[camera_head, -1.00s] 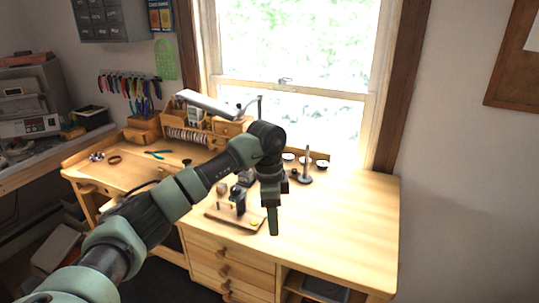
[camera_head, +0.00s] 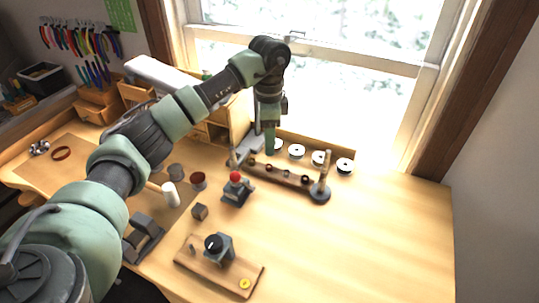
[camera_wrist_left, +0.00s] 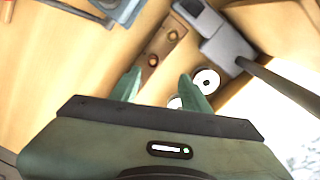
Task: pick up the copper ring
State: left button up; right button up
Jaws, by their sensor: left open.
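A narrow wooden bar (camera_head: 277,174) with several small rings stands on the bench towards the window. A copper-coloured ring (camera_head: 251,162) shows at its left end, but the small rings are hard to tell apart by colour. In the left wrist view the bar (camera_wrist_left: 162,46) carries two small orange-gold pieces, one of them (camera_wrist_left: 152,60) just beyond my fingertips. My left gripper (camera_head: 270,149) points down above the bar's left part, open and empty. Its two green fingers (camera_wrist_left: 160,82) are spread in the left wrist view. My right gripper is out of view.
A dark post on a round base (camera_head: 320,190) stands at the bar's right end. White-topped round pieces (camera_head: 318,157) line the back. A red-topped tool (camera_head: 235,188) and a wooden board (camera_head: 200,262) stand nearer. The right bench top is clear.

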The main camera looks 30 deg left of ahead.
aim_at(269, 167)
pick_arm(q)
jog(key=shift+s+d+f+p, duration=0.15)
jog(key=shift+s+f+p, duration=0.2)
jog(key=shift+f, duration=0.4)
jog(key=f, duration=0.1)
jog(key=f+p, duration=0.1)
jog(key=f, duration=0.1)
jog(key=f+p, duration=0.1)
jog(key=shift+s+d+f, duration=0.1)
jog(key=shift+s+f, duration=0.15)
jog(key=shift+f, duration=0.55)
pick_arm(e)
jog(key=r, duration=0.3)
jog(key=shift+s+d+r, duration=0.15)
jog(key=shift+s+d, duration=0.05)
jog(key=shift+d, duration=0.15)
pick_arm(q)
jog(key=c, duration=1)
grip_shut()
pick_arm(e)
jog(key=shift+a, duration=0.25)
